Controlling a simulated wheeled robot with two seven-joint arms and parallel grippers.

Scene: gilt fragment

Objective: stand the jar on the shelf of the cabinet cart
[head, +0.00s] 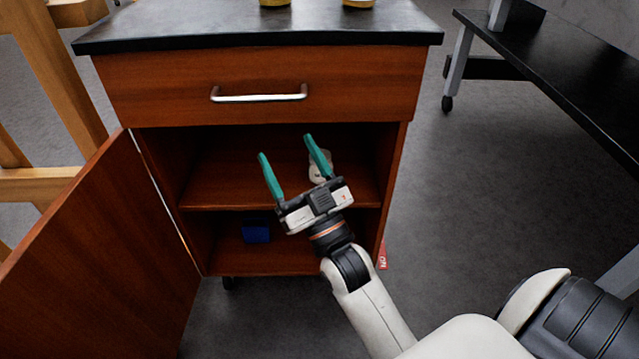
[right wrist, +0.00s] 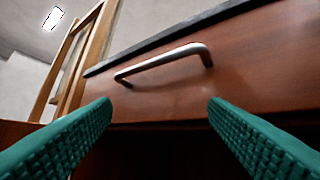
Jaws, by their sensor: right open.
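The cabinet cart (head: 260,88) stands in front of me with its door (head: 100,250) swung open to the left. A small whitish jar (head: 319,168) is on its middle shelf (head: 225,190), partly hidden behind my right gripper's finger; it looks upright, but its base is hidden. My right gripper (head: 288,150) is open and empty, in front of the cabinet opening with its teal fingers pointing up and inward. In the right wrist view its fingers (right wrist: 160,110) are wide apart with nothing between them, and the jar does not show. My left gripper is not in view.
A drawer with a metal handle (head: 259,95) is above the opening; the handle also shows close in the right wrist view (right wrist: 165,62). A blue object (head: 256,233) lies in the lower compartment. A black-topped table (head: 560,75) is at right, a wooden frame (head: 62,75) at left.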

